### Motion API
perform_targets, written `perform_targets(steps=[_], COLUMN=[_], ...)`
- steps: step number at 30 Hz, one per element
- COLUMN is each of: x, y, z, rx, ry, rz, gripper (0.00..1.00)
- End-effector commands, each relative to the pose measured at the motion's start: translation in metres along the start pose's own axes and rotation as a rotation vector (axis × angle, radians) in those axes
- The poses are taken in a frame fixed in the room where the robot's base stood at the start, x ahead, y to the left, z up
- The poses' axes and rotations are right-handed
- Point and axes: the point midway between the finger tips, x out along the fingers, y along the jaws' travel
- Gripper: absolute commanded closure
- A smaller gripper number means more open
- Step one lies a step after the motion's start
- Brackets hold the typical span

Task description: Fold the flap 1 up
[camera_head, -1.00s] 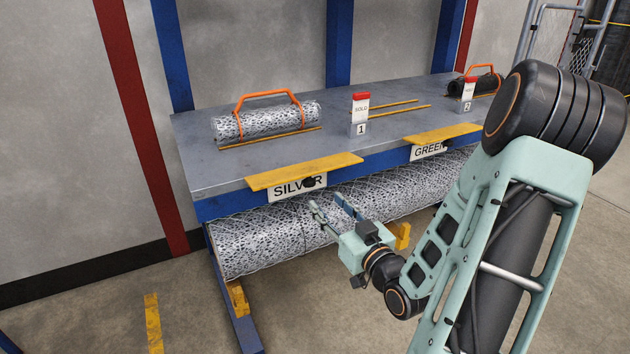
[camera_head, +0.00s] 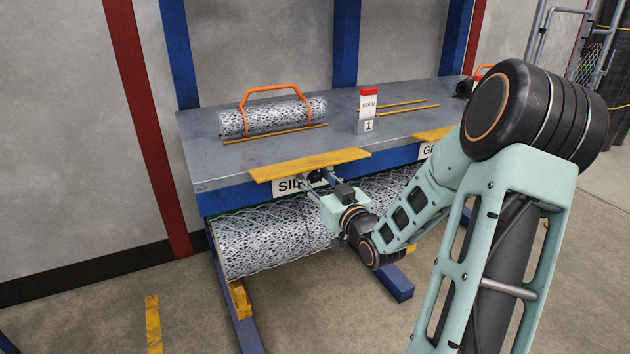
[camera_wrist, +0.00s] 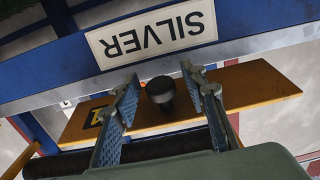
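The yellow flap (camera_head: 330,161) juts from the front edge of the bench above the SILVER sign, roughly level. Its underside (camera_wrist: 262,88) shows in the wrist view, with a small dark label at one end that seems to read 1. A black knob (camera_wrist: 160,90) sticks out from this underside. My gripper (camera_head: 316,178) is just under the flap, in front of the sign (camera_head: 288,186), which it partly hides. In the wrist view my gripper (camera_wrist: 160,76) is open, with one finger on each side of the knob and gaps between.
A mesh roll with an orange handle (camera_head: 272,118) lies on the grey bench top (camera_head: 215,163). A red-topped SOLD marker numbered 1 (camera_head: 368,110) stands farther right. A second yellow flap (camera_head: 432,133) is right of the first. A long mesh roll (camera_head: 270,238) lies below the bench.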

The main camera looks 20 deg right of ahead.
Motion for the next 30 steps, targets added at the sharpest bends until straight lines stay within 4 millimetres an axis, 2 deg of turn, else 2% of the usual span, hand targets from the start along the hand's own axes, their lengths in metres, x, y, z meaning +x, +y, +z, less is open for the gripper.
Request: perform_targets(steps=[8,18,30], x=[0.0010,0.0007,0.0004], y=[0.0001,0.0002,0.0001], z=[-0.0003,-0.0003,-0.0028], rx=[0.000,-0.001,-0.001], ry=[0.000,0.000,-0.010], rz=[0.000,0.000,0.000], gripper=[0.62,1.00,1.00])
